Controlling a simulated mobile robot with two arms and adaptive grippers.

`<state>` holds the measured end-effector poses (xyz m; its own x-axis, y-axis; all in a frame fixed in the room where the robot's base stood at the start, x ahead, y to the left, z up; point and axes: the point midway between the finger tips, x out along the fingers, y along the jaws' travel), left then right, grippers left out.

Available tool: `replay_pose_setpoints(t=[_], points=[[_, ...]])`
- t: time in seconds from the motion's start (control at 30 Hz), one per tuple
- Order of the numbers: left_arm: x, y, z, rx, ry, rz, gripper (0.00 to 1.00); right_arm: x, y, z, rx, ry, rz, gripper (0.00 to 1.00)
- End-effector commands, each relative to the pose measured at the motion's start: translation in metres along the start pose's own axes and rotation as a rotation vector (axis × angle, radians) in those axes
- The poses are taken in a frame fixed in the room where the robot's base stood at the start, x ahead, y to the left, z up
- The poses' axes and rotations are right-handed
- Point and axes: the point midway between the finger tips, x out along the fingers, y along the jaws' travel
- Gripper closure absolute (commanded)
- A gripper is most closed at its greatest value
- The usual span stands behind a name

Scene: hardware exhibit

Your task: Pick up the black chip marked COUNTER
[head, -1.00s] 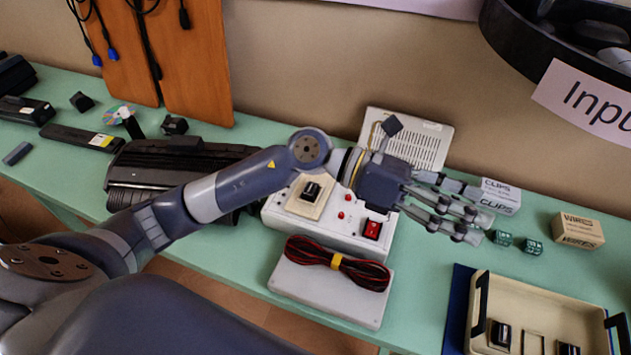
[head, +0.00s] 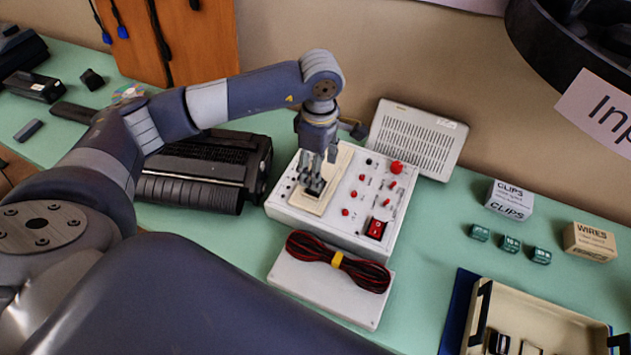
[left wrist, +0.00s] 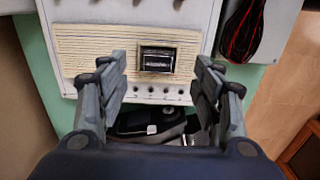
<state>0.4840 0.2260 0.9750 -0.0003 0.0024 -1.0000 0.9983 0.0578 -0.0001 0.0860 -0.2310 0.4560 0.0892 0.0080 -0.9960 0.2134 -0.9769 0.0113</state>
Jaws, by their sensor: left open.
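A black chip (left wrist: 157,60) sits in the cream socket board (left wrist: 90,45) on the white tester box; its marking is too small to read. My left gripper (head: 315,182) points down over that board in the head view and mostly hides the chip there. In the left wrist view the left gripper (left wrist: 162,88) is open, its fingers spread to either side, with the chip between and slightly beyond them. Another black chip (head: 498,342) lies in the beige tray (head: 540,308) at the lower right; its marking is unreadable too. My right gripper is not in view.
The white tester box (head: 345,228) has red knobs and a red switch. A grey lid with a red-black cable bundle (head: 337,262) lies in front. A black printer-like device (head: 200,170) stands left, a grey vented box (head: 415,138) behind. Small green blocks (head: 510,244) lie right.

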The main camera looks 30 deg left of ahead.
Motion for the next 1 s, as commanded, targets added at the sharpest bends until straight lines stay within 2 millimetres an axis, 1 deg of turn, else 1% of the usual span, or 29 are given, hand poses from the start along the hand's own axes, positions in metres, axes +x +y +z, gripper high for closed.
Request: replay_pose_setpoints(t=[0.17,0.33,0.4,0.5,0.6,0.77,0.8,0.87,0.9,0.93,0.97,1.0], points=[[0.012,0.000,0.001,-0.001,0.000,-0.003,0.40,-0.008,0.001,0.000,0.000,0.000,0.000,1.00],[0.034,0.002,0.004,-0.001,-0.001,-0.005,0.40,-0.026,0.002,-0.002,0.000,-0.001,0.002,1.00],[0.046,0.002,0.004,-0.001,-0.002,-0.005,0.40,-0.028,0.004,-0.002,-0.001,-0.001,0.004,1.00],[0.056,0.002,0.005,0.001,-0.002,-0.003,0.40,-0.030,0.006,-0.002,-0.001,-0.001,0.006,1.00],[0.059,0.003,0.004,0.001,-0.003,-0.001,0.40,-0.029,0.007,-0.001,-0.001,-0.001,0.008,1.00],[0.060,0.003,0.004,0.001,-0.003,0.000,0.40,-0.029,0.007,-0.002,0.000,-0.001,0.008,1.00],[0.059,0.003,0.004,0.001,-0.003,0.000,0.49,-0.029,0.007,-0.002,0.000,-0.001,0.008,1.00],[0.059,0.003,0.004,0.001,-0.003,0.000,0.63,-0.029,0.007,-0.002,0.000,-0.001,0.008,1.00],[0.059,0.003,0.004,0.001,-0.003,0.000,0.72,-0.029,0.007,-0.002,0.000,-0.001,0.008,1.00],[0.059,0.003,0.004,0.001,-0.003,0.000,0.79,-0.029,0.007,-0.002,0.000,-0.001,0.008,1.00],[0.059,0.003,0.004,0.001,-0.003,0.000,0.84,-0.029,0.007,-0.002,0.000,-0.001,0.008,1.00],[0.059,0.003,0.004,0.001,-0.003,0.000,0.84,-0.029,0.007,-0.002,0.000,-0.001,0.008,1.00]])
